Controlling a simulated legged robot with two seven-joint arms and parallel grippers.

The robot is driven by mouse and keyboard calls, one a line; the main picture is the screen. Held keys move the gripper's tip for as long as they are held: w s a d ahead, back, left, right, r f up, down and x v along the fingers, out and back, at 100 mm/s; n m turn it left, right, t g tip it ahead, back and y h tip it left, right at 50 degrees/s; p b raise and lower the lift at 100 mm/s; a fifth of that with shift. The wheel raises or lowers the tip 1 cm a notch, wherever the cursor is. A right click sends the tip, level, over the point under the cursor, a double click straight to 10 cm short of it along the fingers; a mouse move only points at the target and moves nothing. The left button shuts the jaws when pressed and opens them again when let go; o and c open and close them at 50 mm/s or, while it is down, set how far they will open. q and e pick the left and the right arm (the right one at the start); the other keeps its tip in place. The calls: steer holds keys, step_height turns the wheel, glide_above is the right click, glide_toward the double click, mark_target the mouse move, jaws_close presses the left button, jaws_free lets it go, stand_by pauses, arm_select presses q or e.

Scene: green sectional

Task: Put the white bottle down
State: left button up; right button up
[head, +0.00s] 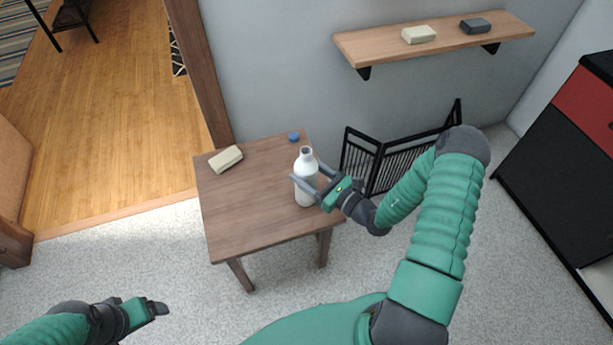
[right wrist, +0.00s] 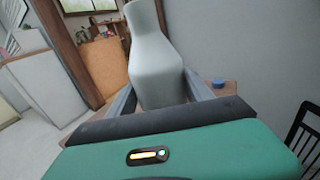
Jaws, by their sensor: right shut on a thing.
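The white bottle (head: 306,172) is upright at the right part of the small wooden table (head: 240,212). My right gripper (head: 308,182) is shut on the bottle, one finger on each side of it. I cannot tell whether the bottle's base touches the tabletop. In the right wrist view the bottle (right wrist: 155,60) stands between the two fingers (right wrist: 158,98), its lower part hidden by the gripper body. My left gripper (head: 150,308) is low at the left, away from the table, with nothing seen in it; its fingers are too unclear to judge.
A cream block (head: 225,159) lies at the table's back left, and a small blue object (head: 293,136) at its back edge. A wall shelf (head: 440,40) holds a cream block and a dark block. A black folding screen (head: 385,165) stands right of the table. The table's front left is clear.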

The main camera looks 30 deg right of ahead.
steer(key=shift+f, duration=0.1)
steer(key=o, duration=1.7)
steer(key=shift+o, duration=0.2)
steer(key=shift+s, duration=0.1)
